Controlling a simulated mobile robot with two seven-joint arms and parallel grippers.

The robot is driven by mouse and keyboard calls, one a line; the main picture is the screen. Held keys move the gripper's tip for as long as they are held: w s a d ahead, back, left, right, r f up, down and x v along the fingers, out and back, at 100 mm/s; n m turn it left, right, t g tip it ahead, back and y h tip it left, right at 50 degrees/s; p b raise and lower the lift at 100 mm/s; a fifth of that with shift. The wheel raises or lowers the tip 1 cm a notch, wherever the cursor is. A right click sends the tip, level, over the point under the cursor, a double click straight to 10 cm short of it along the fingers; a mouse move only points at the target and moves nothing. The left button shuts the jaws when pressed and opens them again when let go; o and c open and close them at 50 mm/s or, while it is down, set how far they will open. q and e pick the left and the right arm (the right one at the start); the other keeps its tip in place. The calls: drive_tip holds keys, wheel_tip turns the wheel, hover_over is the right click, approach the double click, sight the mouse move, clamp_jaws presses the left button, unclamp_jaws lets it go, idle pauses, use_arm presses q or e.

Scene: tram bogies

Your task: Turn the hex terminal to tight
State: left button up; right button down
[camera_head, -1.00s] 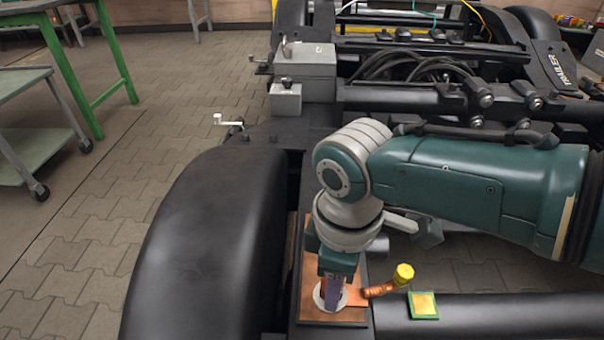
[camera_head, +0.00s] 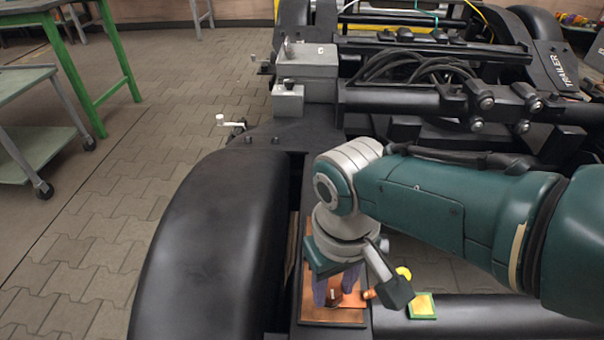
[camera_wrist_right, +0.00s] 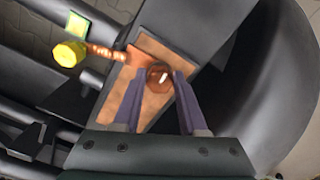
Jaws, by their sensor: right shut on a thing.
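The hex terminal (camera_head: 333,297) is a small brown rounded piece with a white mark on a copper-coloured plate (camera_head: 335,316). In the right wrist view the terminal (camera_wrist_right: 160,76) sits between the fingertips of my right gripper (camera_wrist_right: 159,78). My right gripper (camera_head: 335,290) points down at the plate and is shut on the terminal. Its fingers hide part of the terminal in the head view. The hex shape and any tightness marking are too small to make out. My left gripper is not in view.
A copper lead with a yellow cap (camera_head: 404,272) lies right of the terminal, partly behind my wrist. A green-edged yellow pad (camera_head: 422,306) is farther right. A large black rounded cover (camera_head: 212,245) stands close on the left. Grey boxes (camera_head: 306,62) and black pipes lie behind.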

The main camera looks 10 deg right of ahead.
sight(333, 291)
drive_tip(key=shift+a+r+m, duration=0.1)
drive_tip(key=shift+m, duration=0.5)
drive_tip(key=shift+c, duration=2.3)
unclamp_jaws()
wheel_tip(333, 291, up, 10)
drive_tip(key=p, duration=0.8)
